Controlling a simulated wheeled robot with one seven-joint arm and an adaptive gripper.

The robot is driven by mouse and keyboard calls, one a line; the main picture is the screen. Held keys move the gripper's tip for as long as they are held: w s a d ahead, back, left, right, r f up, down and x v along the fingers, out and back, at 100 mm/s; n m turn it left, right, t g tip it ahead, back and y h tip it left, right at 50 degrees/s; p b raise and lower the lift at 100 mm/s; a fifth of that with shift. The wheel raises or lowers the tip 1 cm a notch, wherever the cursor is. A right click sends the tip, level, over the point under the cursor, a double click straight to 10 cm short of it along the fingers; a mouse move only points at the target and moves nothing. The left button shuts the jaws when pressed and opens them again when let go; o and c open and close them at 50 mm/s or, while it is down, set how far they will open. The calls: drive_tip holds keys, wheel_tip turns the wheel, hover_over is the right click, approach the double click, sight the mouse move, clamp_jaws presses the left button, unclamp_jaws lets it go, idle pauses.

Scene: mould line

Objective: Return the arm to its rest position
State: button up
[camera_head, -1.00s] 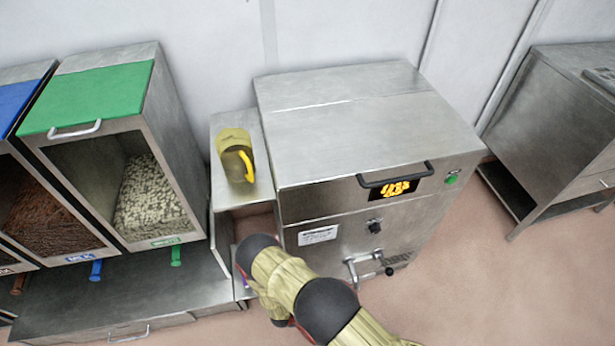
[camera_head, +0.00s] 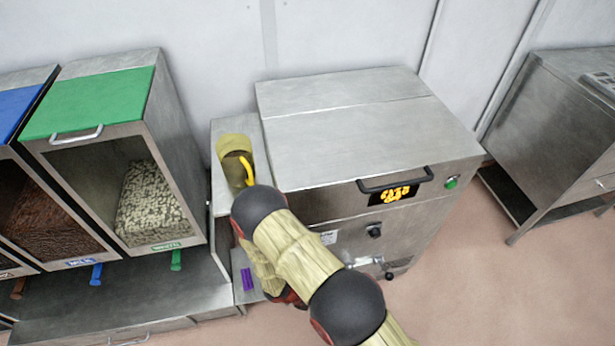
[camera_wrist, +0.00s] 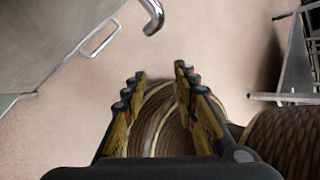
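My arm (camera_head: 290,250) reaches in from the lower right in the head view, folded in front of the steel machine, its dark elbow joint (camera_head: 258,208) near the yellow jug. My gripper is mostly hidden behind the arm there. In the wrist view my gripper (camera_wrist: 160,76) points at the floor, with its two fingers apart and nothing held between them. A round brown banded part, probably my own body, shows beyond and below the fingers.
A steel machine (camera_head: 345,120) with a lit display stands close behind my arm. A yellow jug (camera_head: 232,155) stands on the narrow shelf at its left. Bins with a green lid (camera_head: 90,100) and blue lid are further left. Open floor (camera_head: 480,290) lies right.

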wheel_tip(320, 180, up, 32)
drive_tip(key=d+r+m+g+y+p, duration=0.1)
drive_tip(key=d+m+g+y+p, duration=0.2)
drive_tip(key=m, duration=1.6)
drive_tip(key=s+d+r+m+t+y, duration=0.1)
drive_tip(key=s+d+r+m+t, duration=0.1)
drive_tip(key=r, duration=0.9)
drive_tip(key=s+d+r+m+t+y+p, duration=0.1)
drive_tip(key=r+m, duration=0.4)
drive_tip(key=r, duration=0.5)
drive_tip(key=s+d+r+m+t+y+p, duration=0.1)
drive_tip(key=s+d+r+m+t+y, duration=0.2)
drive_tip(key=r, duration=0.8)
drive_tip(key=s+d+m+t, duration=0.1)
drive_tip(key=s+d, duration=0.1)
drive_tip(key=shift+s+r+t, duration=0.3)
